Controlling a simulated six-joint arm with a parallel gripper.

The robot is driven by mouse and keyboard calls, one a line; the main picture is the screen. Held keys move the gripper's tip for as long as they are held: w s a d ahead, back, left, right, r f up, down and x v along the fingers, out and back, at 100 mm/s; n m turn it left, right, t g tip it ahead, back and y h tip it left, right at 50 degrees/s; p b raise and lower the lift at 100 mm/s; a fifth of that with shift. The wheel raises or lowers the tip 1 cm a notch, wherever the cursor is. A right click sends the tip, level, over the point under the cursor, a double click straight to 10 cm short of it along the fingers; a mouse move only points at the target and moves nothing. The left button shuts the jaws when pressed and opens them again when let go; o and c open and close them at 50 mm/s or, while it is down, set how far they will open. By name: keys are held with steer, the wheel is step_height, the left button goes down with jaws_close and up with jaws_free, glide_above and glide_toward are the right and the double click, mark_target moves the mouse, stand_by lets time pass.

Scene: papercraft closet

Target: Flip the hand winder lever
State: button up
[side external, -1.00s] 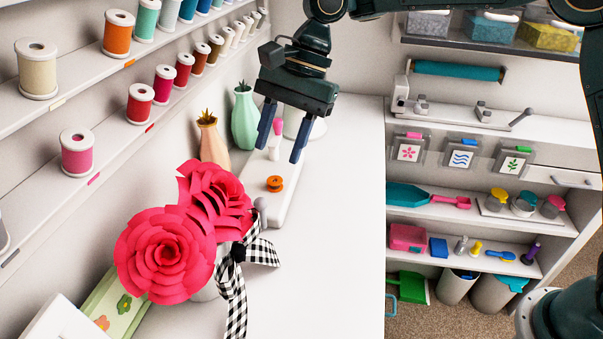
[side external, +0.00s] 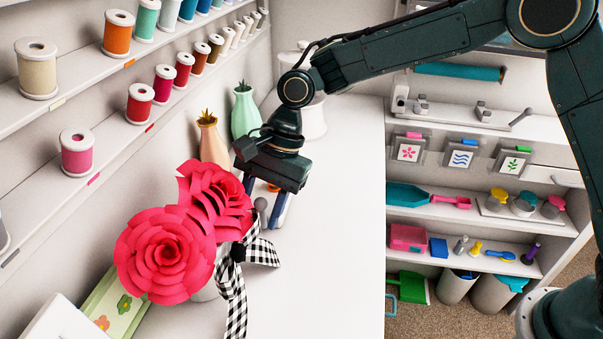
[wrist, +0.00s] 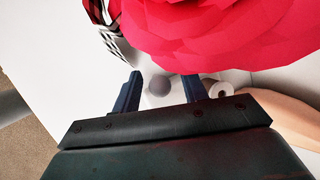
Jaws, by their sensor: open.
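The hand winder lever shows as a grey ball knob (side external: 261,204) beside the red paper flowers in the side view. In the wrist view the knob (wrist: 159,86) lies between my two blue fingers. My gripper (side external: 264,207) is open and lowered over the winder, with a finger on either side of the knob. I cannot tell whether either finger touches it. The winder's white base is mostly hidden behind my gripper, and only a bit of its orange bobbin (side external: 272,187) shows. The lever's shaft is hidden.
Red paper flowers (side external: 165,255) with a checked ribbon (side external: 234,290) stand close to my gripper. A peach vase (side external: 213,142) and a green vase (side external: 245,112) stand behind it. Thread shelves line the left wall. The white tabletop (side external: 335,230) to the right is clear.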

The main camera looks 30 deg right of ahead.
steer(key=shift+a+f, duration=0.25)
steer(key=shift+f, duration=0.35)
